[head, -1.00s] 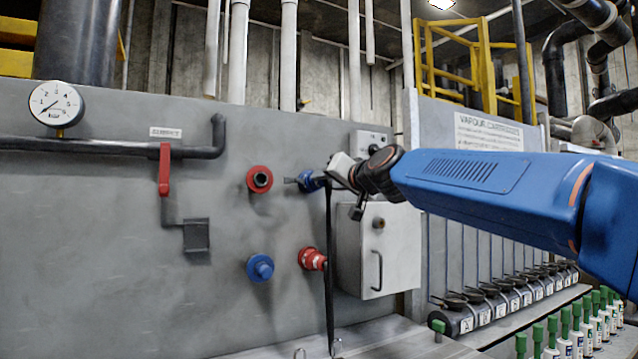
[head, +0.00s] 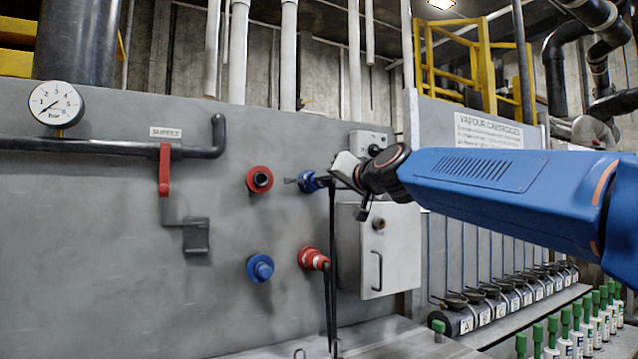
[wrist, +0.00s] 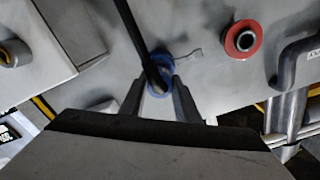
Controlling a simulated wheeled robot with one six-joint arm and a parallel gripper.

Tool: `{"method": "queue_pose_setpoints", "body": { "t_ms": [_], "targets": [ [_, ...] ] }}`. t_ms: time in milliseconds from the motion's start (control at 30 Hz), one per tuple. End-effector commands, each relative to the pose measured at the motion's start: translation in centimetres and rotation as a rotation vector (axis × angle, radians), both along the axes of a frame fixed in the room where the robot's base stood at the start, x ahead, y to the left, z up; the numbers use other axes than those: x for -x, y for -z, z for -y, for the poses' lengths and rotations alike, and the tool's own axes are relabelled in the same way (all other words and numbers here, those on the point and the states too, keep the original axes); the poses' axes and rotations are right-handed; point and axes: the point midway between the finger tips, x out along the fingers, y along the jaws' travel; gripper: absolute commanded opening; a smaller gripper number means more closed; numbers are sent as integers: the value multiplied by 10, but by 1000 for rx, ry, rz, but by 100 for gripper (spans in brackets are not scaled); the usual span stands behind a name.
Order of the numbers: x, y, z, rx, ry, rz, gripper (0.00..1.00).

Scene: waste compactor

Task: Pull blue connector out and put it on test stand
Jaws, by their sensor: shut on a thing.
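The blue connector (head: 308,181) is high on the grey panel, right of a red ring fitting, with a black hose (head: 332,240) hanging from it. My gripper (head: 326,179) is shut on it from the right. In the wrist view the blue connector (wrist: 160,76) shows between the two fingers (wrist: 160,92), with the hose crossing in front of it. Whether it is still seated in a socket behind is hidden. A second blue fitting (head: 261,267) sits lower on the panel. I cannot tell which thing is the test stand.
A red ring fitting (head: 260,179) is left of my gripper, and a red connector (head: 313,259) with a hose is below. A grey box (head: 390,250) juts out at the right. A red-handled valve (head: 165,170) and gauge (head: 57,104) are at the left. Several green-capped bottles (head: 565,335) stand lower right.

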Motion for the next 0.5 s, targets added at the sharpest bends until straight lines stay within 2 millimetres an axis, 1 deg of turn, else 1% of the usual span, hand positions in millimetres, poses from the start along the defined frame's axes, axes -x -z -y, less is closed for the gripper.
{"method": "queue_pose_setpoints", "body": {
  "t_ms": [500],
  "targets": [
    [14, 0, 10, 0, 1, 1, 5]
  ]
}}
